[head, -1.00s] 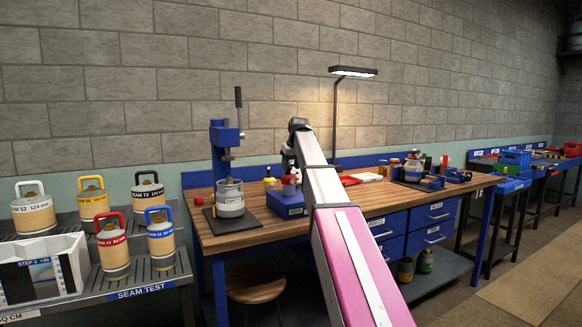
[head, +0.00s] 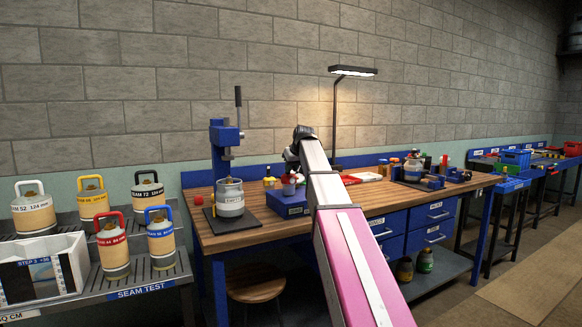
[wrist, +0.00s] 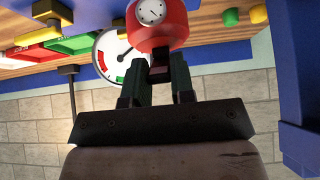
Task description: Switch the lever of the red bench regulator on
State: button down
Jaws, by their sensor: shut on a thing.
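The red bench regulator (wrist: 157,32) fills the top middle of the wrist view, with a small dial on its red body and a larger white gauge (wrist: 110,52) beside it. In the head view the regulator (head: 288,187) is small, on the blue box on the bench. A short dark lever (wrist: 161,70) sticks out of the regulator toward my gripper (wrist: 158,86). My two dark fingers are closed on the lever's sides. In the head view my arm hides most of the gripper, and the lever is too small to make out.
The wooden bench (head: 250,236) carries a grey pot (head: 230,199) on a dark mat and a blue press (head: 222,145) left of the regulator. A lamp (head: 337,110) stands behind my arm. Several labelled canisters stand on a metal rack (head: 150,278) at the left.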

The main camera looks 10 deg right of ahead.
jog(key=shift+s+f+t+y, duration=0.2)
jog(key=shift+f+t+y, duration=0.1)
jog(key=shift+t, duration=0.6)
jog(key=c, duration=1)
grip_release()
jog(key=shift+o, duration=0.2)
jog(key=shift+r, duration=0.1)
jog(key=v, duration=1)
jog(key=shift+s+r, duration=0.25)
jog(key=shift+s+d, duration=0.1)
jog(key=shift+d, duration=0.05)
